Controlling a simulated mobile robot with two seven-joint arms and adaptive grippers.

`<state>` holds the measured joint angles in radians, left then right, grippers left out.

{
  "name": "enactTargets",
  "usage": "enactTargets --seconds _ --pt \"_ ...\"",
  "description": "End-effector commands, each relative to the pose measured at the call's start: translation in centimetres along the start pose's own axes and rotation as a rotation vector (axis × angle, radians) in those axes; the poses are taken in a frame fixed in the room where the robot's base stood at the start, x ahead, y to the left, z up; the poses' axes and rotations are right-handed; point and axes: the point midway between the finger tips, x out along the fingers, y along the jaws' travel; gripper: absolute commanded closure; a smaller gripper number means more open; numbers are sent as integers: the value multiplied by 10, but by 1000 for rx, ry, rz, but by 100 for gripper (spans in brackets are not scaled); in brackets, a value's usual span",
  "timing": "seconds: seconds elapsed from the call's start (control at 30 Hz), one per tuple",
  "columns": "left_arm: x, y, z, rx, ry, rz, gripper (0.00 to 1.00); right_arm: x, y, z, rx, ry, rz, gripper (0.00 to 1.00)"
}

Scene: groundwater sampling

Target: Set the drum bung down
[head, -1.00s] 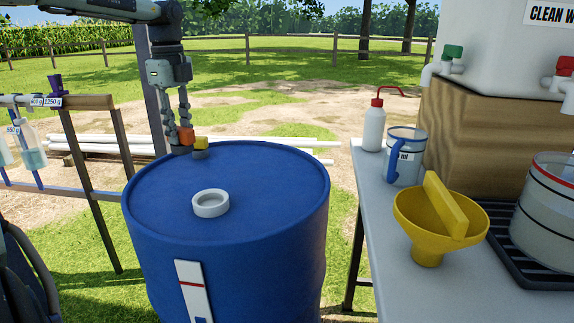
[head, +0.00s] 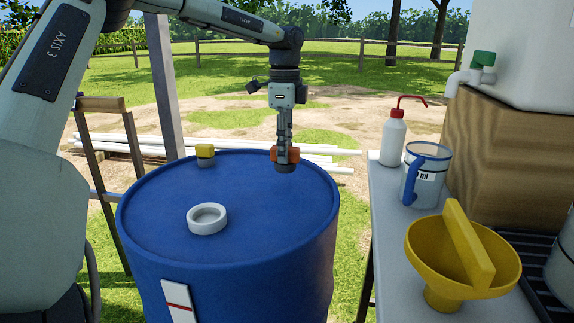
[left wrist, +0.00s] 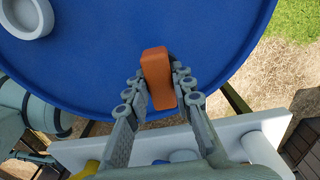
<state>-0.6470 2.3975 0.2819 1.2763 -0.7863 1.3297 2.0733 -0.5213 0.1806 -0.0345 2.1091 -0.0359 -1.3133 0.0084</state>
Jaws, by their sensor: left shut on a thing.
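The drum bung (head: 285,168) has an orange grip and a dark round base. My left gripper (head: 285,152) is shut on its orange grip, pointing down, over the right back part of the blue drum's top (head: 255,205). I cannot tell whether the base touches the top. My right gripper is not in view.
A white ring (head: 207,218) and a yellow-topped plug (head: 205,154) are on the drum top to the left. A table (head: 390,240) on the right holds a wash bottle (head: 393,140), a jug (head: 425,178) and a yellow funnel (head: 462,262). The drum top's middle is clear.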

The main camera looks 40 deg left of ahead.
Motion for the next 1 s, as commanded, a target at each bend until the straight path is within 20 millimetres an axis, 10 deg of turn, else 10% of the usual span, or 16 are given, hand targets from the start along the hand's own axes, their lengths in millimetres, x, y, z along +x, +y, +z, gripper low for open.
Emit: enactTargets --seconds 0.77,0.8,1.0 --pt "45 -1 -5 0 0 -2 100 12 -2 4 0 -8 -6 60" --pt "44 -1 -5 0 0 -2 73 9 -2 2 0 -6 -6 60" --pt "44 -1 -5 0 0 -2 56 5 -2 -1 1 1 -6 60"
